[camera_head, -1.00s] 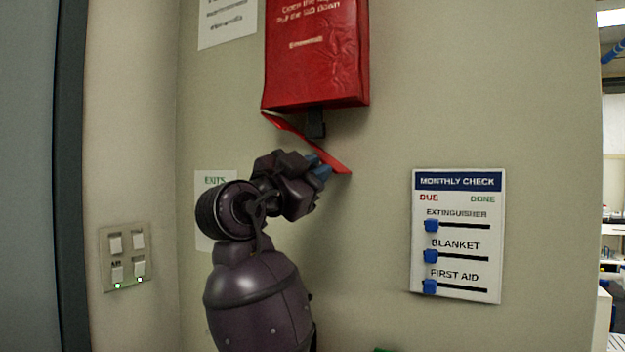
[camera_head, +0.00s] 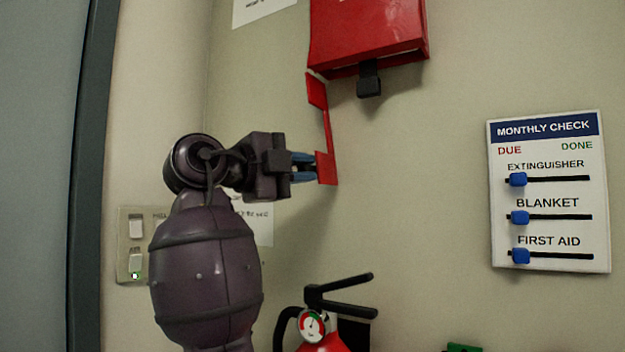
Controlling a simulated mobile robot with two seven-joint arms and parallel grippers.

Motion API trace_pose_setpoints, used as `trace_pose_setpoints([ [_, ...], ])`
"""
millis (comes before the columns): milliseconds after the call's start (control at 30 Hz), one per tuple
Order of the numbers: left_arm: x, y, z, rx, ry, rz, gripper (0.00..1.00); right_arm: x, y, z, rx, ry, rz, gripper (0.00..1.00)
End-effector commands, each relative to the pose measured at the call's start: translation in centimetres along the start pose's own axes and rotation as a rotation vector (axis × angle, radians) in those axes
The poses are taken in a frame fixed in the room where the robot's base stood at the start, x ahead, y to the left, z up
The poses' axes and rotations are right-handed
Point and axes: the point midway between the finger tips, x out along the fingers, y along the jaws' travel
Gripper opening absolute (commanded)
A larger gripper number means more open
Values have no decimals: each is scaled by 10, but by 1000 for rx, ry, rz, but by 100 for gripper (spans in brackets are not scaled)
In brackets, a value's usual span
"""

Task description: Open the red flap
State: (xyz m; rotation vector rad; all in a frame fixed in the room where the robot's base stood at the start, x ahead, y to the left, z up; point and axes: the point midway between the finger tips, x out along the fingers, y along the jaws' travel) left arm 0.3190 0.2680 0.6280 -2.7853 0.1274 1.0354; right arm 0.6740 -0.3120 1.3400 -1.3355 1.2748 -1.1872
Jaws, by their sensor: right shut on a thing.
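The red box (camera_head: 368,35) is mounted on the wall at the top of the view, cut off by the top edge. The red flap (camera_head: 327,165) hangs below the box's left lower edge, swung down and seen nearly edge-on. My right gripper (camera_head: 306,166) has its blue-tipped fingers shut on the flap's lower end. A black tab (camera_head: 369,80) sticks down from under the box, apart from the flap. My left gripper is not in view.
A monthly check board (camera_head: 550,185) with blue sliders is on the wall at right. A fire extinguisher (camera_head: 322,335) stands below the gripper. A switch plate (camera_head: 135,245) is at the left, near the door frame (camera_head: 95,150). The wall between flap and board is bare.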

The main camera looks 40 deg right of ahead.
Motion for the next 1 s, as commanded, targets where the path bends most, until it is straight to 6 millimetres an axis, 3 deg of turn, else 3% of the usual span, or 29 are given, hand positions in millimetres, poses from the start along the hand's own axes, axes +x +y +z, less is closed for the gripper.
trace_pose_setpoints([
  [33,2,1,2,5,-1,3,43,-2,5,8,13,-1,11,0],
  [300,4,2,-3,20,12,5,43,-7,1,19,92,-1,42,0],
  [800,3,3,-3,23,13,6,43,-8,-1,20,108,-1,48,0],
  [833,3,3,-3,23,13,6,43,-8,-1,20,108,-1,48,21],
  [1000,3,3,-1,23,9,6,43,-8,-2,20,108,-1,47,43],
])
